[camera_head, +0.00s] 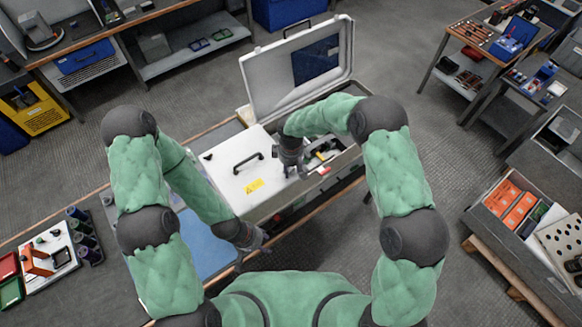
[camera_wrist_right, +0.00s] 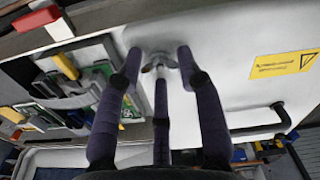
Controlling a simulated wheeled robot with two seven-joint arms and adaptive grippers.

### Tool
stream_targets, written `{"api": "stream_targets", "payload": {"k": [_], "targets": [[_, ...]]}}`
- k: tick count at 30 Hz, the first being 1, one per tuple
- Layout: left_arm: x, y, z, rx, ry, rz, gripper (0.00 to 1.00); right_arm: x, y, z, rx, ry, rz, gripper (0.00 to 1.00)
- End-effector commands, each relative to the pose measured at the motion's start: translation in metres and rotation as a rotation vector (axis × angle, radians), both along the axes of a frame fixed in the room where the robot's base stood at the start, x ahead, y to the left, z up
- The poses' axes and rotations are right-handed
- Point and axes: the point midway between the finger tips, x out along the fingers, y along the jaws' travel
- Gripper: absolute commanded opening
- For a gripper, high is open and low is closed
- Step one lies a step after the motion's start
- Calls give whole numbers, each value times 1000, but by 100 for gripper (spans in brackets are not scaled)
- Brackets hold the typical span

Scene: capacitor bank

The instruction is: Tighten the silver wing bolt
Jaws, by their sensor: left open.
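The silver wing bolt (camera_wrist_right: 159,63) stands on the white panel (camera_wrist_right: 235,75) in the right wrist view. My right gripper (camera_wrist_right: 160,68) has its three dark fingers around the bolt, with the fingertips beside it; whether they touch it I cannot tell. In the head view my right gripper (camera_head: 292,171) points down at the right part of the white panel (camera_head: 228,181) and hides the bolt. My left gripper (camera_head: 260,240) is open and empty, low by the front side of the case, apart from the bolt.
The panel carries a black handle (camera_head: 248,160) and a yellow warning label (camera_head: 253,186). The grey case lid (camera_head: 262,88) stands open behind. A compartment with tools and small parts (camera_head: 326,154) lies right of the panel. A blue mat (camera_head: 203,249) lies on the bench to the left.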

Motion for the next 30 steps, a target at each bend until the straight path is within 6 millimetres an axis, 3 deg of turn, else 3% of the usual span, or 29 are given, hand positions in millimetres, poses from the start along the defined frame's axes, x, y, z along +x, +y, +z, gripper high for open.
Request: {"api": "stream_targets", "payload": {"k": [4, 8, 20, 30], "targets": [[0, 0, 0, 0, 0, 0, 47, 0, 0, 0, 0, 0, 0, 37], [0, 0, 0, 0, 0, 0, 47, 0, 0, 0, 0, 0, 1, 1], [0, 0, -3, 0, 0, 0, 47, 3, -1, 2, 0, -7, -14, 0], [0, 0, -31, 0, 0, 0, 47, 6, -2, 0, 3, -14, -179, 0]]}}
